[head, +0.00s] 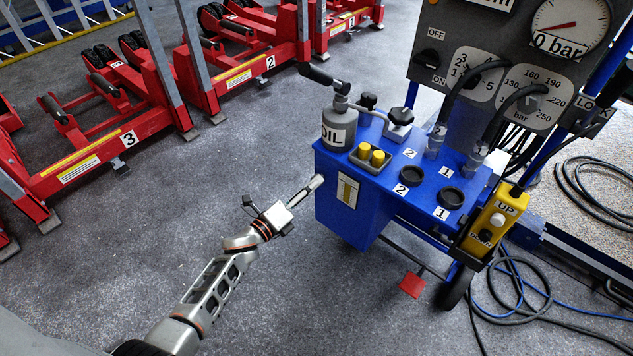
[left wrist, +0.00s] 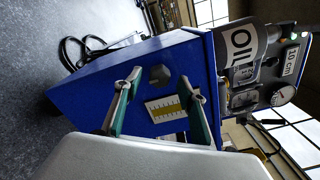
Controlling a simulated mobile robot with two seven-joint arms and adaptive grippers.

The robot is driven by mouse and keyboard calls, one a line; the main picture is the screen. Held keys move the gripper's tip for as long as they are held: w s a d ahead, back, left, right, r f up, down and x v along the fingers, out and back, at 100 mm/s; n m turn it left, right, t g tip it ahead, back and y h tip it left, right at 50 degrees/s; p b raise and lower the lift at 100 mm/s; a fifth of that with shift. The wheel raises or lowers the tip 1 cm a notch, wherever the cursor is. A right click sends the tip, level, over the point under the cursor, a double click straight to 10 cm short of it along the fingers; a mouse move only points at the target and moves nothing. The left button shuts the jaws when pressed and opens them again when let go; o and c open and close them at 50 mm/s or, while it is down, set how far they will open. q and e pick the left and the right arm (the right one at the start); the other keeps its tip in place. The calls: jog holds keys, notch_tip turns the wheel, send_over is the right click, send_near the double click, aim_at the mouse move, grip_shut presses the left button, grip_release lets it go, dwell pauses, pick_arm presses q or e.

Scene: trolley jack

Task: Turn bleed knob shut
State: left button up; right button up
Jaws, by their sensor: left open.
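My left gripper (head: 315,183) is at the left face of the blue pump unit (head: 345,215) in the head view. In the left wrist view its two fingers (left wrist: 160,83) are spread apart with nothing between the pads. A dark grey, many-sided knob (left wrist: 159,75), which looks like the bleed knob, is on the blue face, in line with the gap between the fingertips. I cannot tell how far the fingertips are from it. In the head view I cannot make out this knob at the gripper. My right gripper is not in view.
A grey oil bottle (head: 340,128), yellow caps (head: 370,154) and a black-knobbed valve (head: 399,120) stand on the unit's top. A gauge panel (head: 480,70) rises behind. Red jacks (head: 90,150) stand at left. Hoses (head: 530,300) lie at right. Floor left of the unit is clear.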

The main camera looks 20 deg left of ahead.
pick_arm(q)
jog(key=shift+x, duration=1.1)
jog(key=shift+w, duration=0.1)
jog(key=c, duration=1.1)
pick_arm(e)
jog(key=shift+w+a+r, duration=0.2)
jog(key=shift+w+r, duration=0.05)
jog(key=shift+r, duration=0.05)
